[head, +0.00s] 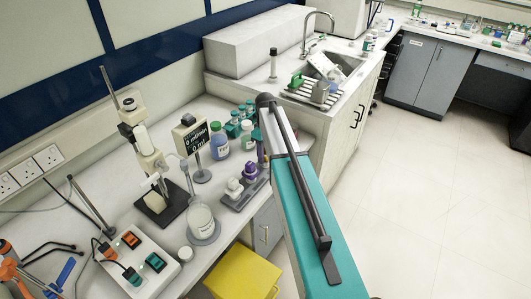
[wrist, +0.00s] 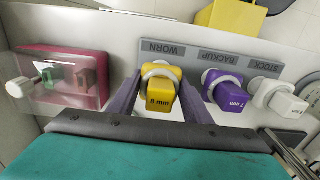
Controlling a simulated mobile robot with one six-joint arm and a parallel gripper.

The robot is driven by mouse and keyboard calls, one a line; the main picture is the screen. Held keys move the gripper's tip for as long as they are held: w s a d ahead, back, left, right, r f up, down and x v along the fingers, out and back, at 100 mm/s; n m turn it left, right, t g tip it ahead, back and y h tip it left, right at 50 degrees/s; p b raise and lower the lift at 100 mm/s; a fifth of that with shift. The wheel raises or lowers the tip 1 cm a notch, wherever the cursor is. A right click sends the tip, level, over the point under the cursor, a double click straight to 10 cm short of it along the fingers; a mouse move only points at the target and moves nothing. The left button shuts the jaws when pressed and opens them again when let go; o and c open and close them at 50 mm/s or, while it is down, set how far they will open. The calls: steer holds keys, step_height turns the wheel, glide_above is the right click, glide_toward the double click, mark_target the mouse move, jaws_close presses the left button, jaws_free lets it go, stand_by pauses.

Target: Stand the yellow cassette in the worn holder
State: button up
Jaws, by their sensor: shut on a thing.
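The yellow cassette (wrist: 160,98), marked "6 mm", is between the two purple fingers of my gripper (wrist: 160,84) in the wrist view. My gripper is shut on it. It lines up with the worn holder, by the "WORN" label (wrist: 163,50), and a pale ring shows around its far end. I cannot tell how deep it sits or whether it touches the holder's bottom. In the head view my gripper (head: 263,146) is over the holder rack (head: 236,204), and the yellow cassette is hidden there.
A purple cassette (wrist: 226,92) stands at "BACKUP", close beside my right finger, and a white cassette (wrist: 287,102) at "STOCK". A pink clear-fronted box (wrist: 62,75) is at left. A flask (head: 201,220) and bottles (head: 219,141) stand nearby. A yellow bin (head: 243,273) is below the bench edge.

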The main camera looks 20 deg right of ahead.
steer(key=shift+f+b, duration=0.35)
steer(key=shift+f, duration=0.55)
steer(key=o, duration=1.6)
steer(key=shift+c, duration=0.2)
steer(key=shift+r, duration=0.15)
steer(key=shift+r+b, duration=1.85)
steer(key=shift+r, duration=4.95)
steer(key=shift+f, duration=0.1)
